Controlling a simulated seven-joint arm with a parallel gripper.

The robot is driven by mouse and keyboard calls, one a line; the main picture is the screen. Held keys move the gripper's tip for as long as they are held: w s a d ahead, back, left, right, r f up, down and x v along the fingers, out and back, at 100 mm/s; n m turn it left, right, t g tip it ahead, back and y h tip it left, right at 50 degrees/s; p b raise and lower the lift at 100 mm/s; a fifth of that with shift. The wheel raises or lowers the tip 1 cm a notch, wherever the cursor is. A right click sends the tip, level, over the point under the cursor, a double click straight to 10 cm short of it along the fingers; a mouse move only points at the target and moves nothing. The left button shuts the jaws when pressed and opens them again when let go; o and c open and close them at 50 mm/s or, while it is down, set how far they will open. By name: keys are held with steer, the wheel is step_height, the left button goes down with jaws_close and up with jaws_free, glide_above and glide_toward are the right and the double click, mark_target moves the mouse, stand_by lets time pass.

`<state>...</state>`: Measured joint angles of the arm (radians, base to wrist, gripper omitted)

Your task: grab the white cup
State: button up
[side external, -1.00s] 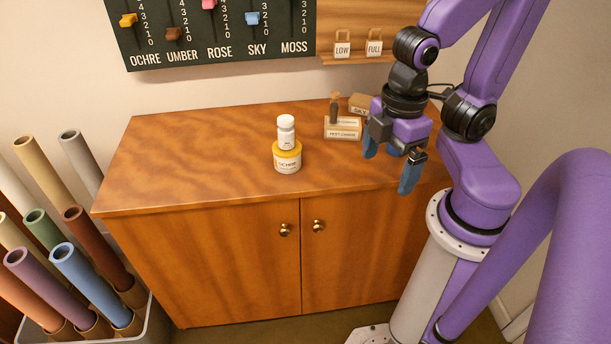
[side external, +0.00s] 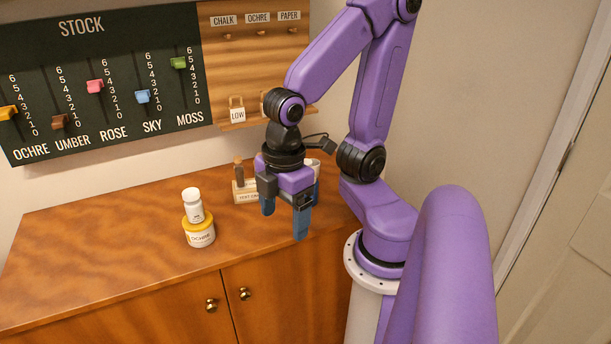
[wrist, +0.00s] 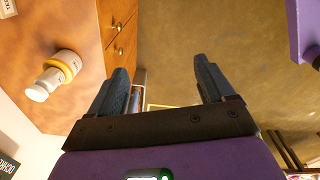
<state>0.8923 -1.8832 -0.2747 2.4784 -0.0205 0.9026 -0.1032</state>
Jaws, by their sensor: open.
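No plain white cup can be made out clearly in either view. A small white capped bottle (side external: 193,205) stands upright on a yellow-lidded jar labelled OCHRE (side external: 200,235), on the wooden cabinet top. Both also show at the left of the wrist view, the bottle (wrist: 42,86) and the jar (wrist: 69,62). A pale object (side external: 313,166) is mostly hidden behind my gripper in the side view, and I cannot tell what it is. My gripper (side external: 284,222) is open and empty, pointing down to the right of the jar. Its two fingers stand apart in the wrist view (wrist: 163,72).
A labelled card holder (side external: 245,194) sits on the cabinet top (side external: 100,240) just left of my gripper. The STOCK slider board (side external: 100,80) and a wooden tag board (side external: 255,60) are on the wall behind. The cabinet top left of the jar is clear.

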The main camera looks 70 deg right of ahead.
steer(key=w+d+n+h, duration=0.1)
steer(key=w+d+h, duration=0.1)
steer(key=w+d, duration=1.5)
steer(key=s+d+f+n+g+h, duration=0.1)
steer(key=s+d+f, duration=0.15)
steer(key=d, duration=0.95)
steer(key=s+d+f, duration=0.1)
steer(key=s+d, duration=0.3)
steer(key=d, duration=0.9)
steer(key=x, duration=1)
steer(key=shift+s, duration=0.15)
steer(key=shift+d+x, duration=0.2)
steer(key=shift+x, duration=1.3)
steer(key=shift+d+x, duration=0.15)
steer(key=shift+x, duration=1.35)
steer(key=shift+r, duration=0.1)
steer(key=c, duration=1.1)
